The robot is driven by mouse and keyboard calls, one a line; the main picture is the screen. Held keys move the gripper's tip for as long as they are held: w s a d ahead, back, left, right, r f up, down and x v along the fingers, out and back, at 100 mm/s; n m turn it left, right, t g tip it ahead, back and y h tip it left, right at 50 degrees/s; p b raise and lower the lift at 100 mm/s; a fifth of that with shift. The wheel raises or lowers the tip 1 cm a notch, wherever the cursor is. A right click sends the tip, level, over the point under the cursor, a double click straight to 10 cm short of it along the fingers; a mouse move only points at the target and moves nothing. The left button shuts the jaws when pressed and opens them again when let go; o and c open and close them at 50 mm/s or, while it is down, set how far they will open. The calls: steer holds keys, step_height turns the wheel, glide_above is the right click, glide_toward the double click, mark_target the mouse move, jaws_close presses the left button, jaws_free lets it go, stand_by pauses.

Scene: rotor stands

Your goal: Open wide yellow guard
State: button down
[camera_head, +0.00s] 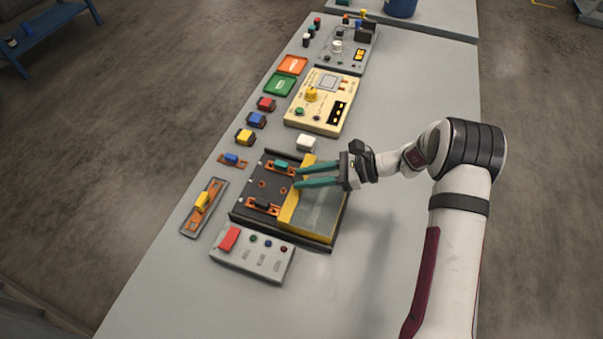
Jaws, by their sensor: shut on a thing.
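The wide yellow guard (288,214) is a yellow frame with a clear grey panel. It lies over the right part of a dark base plate (244,211), and the plate's left part is uncovered. My gripper (295,180) has two teal fingers and comes in from the right above the guard. It is shut on the guard, with the fingertips at its left yellow bar. The fingers hide part of that bar, and the exact contact is hard to see. On the uncovered part are a teal block (281,163) and a dark block (262,203) on orange mounts.
A grey panel with a red button (229,239) lies in front of the base. A yellow slider (202,201) is to the left. A white block (306,144) and a cream control box (323,101) stand behind. The table's right side is clear.

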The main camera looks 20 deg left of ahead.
steer(key=c, duration=0.6)
jaws_free()
steer(key=v, duration=1.5)
steer(key=shift+w+d+r, duration=0.1)
steer(key=shift+w+d, duration=0.05)
steer(key=shift+d, duration=0.2)
steer(key=s+d+r+n+h, duration=0.1)
steer(key=s+r+n+h, duration=0.2)
steer(key=s+r, duration=0.35)
steer(key=s+r+n+h, duration=0.2)
steer(key=s+r+h, duration=0.2)
steer(key=s, duration=0.5)
steer(key=s+d+n+t+h, duration=0.1)
steer(key=s+d, duration=0.1)
steer(key=s, duration=0.2)
steer(key=s+d+f+n+t+h, duration=0.1)
steer(key=s+n, duration=0.1)
steer(key=s, duration=0.3)
steer(key=s+d+f+n+t+h, duration=0.1)
steer(key=s+d+h, duration=0.1)
steer(key=s, duration=0.3)
steer(key=shift+d+f+n, duration=0.1)
steer(key=shift+d+n, duration=0.2)
